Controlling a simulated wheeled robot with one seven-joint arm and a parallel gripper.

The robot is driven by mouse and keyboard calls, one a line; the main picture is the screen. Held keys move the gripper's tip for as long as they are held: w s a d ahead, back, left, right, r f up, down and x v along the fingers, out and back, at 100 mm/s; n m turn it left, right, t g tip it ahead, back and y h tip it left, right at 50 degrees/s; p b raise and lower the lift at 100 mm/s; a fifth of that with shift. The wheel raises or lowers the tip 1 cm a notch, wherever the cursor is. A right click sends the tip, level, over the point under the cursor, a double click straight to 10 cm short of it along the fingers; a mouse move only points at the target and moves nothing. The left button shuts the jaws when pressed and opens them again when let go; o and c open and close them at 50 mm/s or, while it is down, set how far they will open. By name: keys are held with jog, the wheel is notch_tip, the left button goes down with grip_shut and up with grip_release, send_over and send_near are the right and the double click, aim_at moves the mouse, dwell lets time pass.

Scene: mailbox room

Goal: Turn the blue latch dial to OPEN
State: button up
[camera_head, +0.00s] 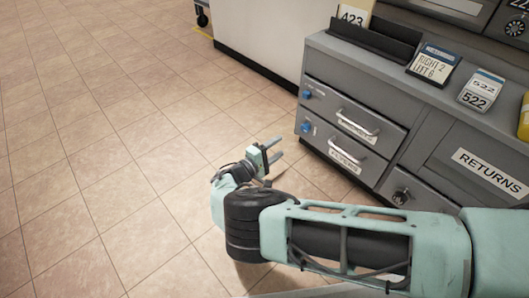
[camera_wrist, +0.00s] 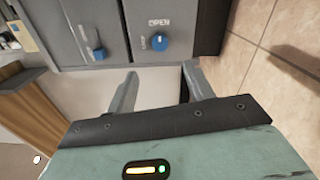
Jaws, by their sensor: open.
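The round blue latch dial (camera_wrist: 158,42) is on a grey drawer front in the wrist view. A white OPEN label sits just above it, and a smaller marking to its left is too small to read. I cannot tell where the dial points. My gripper (camera_wrist: 160,78) is open, its two fingers apart and empty, with the dial beyond the gap and not touched. In the head view my gripper (camera_head: 279,149) is in front of the cabinet's left end, clear of the drawers. A blue fitting (camera_head: 305,127) shows there on the lower drawer.
The grey cabinet (camera_head: 395,100) has two drawers with bar handles (camera_head: 357,124) and a RETURNS panel (camera_head: 485,165). A second blue fitting (camera_wrist: 97,52) is left of the dial. A black tray (camera_head: 375,40) and number cards (camera_head: 480,92) stand on top. Tiled floor at left is clear.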

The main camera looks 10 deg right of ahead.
jog(key=v, duration=0.5)
jog(key=shift+s+a, duration=0.15)
jog(key=shift+a, duration=0.05)
